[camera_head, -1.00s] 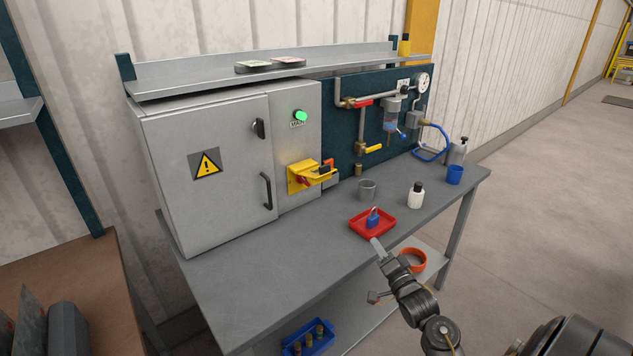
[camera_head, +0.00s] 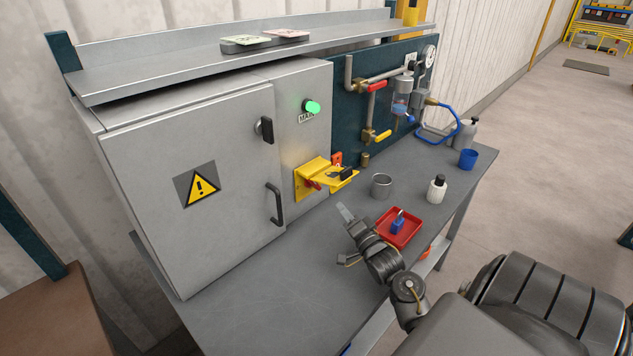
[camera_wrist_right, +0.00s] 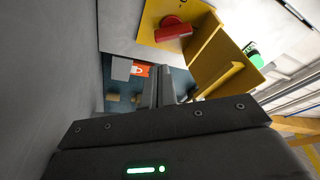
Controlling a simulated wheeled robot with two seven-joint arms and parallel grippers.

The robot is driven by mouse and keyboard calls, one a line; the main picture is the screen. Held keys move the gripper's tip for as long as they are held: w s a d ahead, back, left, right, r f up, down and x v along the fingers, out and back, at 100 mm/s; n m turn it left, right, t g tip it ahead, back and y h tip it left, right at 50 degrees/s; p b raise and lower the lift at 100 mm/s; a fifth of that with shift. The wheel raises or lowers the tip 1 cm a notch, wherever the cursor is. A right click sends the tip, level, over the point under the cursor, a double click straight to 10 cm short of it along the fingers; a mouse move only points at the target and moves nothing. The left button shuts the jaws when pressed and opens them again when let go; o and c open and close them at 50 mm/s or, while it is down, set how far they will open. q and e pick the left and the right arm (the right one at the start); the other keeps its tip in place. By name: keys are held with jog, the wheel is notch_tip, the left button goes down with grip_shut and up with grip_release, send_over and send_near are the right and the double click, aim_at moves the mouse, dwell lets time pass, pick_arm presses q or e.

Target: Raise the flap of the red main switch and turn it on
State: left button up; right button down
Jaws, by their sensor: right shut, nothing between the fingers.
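The red main switch handle (camera_head: 313,184) sits on a yellow plate (camera_head: 301,188) on the grey cabinet. The right wrist view shows the red handle (camera_wrist_right: 172,30) and the flap (camera_wrist_right: 231,72) close up, both above the fingers. My right gripper (camera_head: 344,211) is shut and empty. It is in front of and below the switch, over the bench, apart from handle and flap. My left gripper is not in view.
A green lamp (camera_head: 312,107) glows above the switch. A metal cup (camera_head: 381,186), a red tray (camera_head: 414,239) with a blue padlock (camera_head: 398,223) and a white bottle (camera_head: 437,189) stand right of the gripper. The cabinet door handle (camera_head: 274,204) projects at left. The bench front left is clear.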

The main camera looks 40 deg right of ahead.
aim_at(313, 183)
jog(key=shift+d, duration=0.1)
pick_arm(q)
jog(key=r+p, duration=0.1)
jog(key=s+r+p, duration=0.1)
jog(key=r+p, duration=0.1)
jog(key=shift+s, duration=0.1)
pick_arm(e)
jog(key=x, duration=0.9)
jog(key=shift+w, duration=0.35)
jog(key=shift+r, duration=0.15)
